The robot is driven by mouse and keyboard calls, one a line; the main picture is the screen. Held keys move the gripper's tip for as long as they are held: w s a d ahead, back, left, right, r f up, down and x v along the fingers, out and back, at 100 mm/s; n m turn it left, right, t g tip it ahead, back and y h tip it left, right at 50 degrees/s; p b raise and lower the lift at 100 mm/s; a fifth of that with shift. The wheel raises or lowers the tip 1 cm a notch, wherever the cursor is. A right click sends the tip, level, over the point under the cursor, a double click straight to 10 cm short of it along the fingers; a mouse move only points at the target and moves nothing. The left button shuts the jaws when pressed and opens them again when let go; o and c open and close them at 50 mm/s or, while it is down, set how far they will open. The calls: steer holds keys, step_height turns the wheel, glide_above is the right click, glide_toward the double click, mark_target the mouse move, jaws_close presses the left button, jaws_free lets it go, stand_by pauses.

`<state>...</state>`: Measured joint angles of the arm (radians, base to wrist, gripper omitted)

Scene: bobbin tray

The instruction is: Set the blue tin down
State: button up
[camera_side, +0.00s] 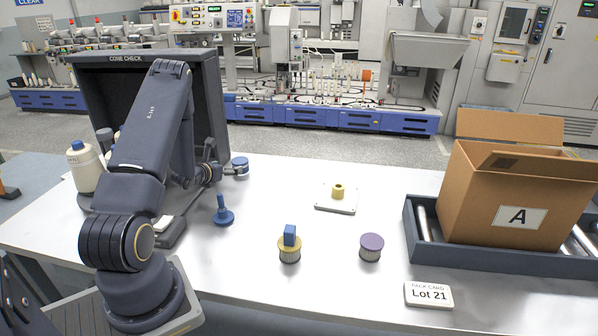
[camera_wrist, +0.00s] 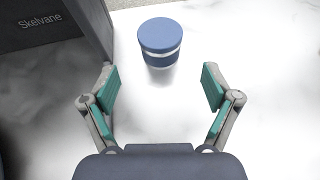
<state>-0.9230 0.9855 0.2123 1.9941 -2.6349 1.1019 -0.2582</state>
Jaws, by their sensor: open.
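The blue tin (camera_wrist: 160,38) has a blue lid and a pale band. It stands upright on the white table, ahead of my fingertips in the wrist view. In the side view the blue tin (camera_side: 239,161) is small, just right of my gripper (camera_side: 229,170), by the dark booth. My gripper (camera_wrist: 161,87) is open and empty in the wrist view, its two teal-padded fingers spread wide. The tin lies beyond the fingertips, and clear table shows between the fingers. Neither finger touches it.
The dark "Cone Check" booth (camera_side: 139,57) stands close by. On the table are a blue stemmed piece (camera_side: 223,213), a blue block (camera_side: 290,235) on a bobbin, a purple-topped bobbin (camera_side: 371,243) and a pale plate (camera_side: 329,205). Carton A (camera_side: 508,190) is at right.

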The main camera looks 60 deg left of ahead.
steer(key=shift+v, duration=1)
steer(key=w+d+r+m+t+h, duration=0.2)
steer(key=w+d+r+m+h, duration=0.25)
steer(key=w+d+r, duration=0.3)
steer(key=w+d+r+m+h, duration=0.1)
steer(key=d+r+m+h, duration=0.3)
steer(key=d, duration=0.4)
steer(key=w+d+r+m+g+h, duration=0.1)
steer(key=d+r+m+h, duration=0.25)
steer(key=d+m, duration=0.4)
steer(key=w+d+r+m+h, duration=0.1)
steer(key=d+r+m+h, duration=0.2)
steer(key=d, duration=0.7)
steer(key=s+d+r+m+g, duration=0.4)
steer(key=s+d+m+g, duration=0.4)
steer(key=s+d+m, duration=0.6)
steer(key=s+a+r+m+t+y, duration=0.1)
steer(key=s+a+r+m+y, duration=0.1)
steer(key=s+a+m+y, duration=0.2)
steer(key=s+m+y, duration=0.3)
steer(key=m, duration=0.3)
steer(key=shift+s+t, duration=0.2)
steer(key=shift+t, duration=0.1)
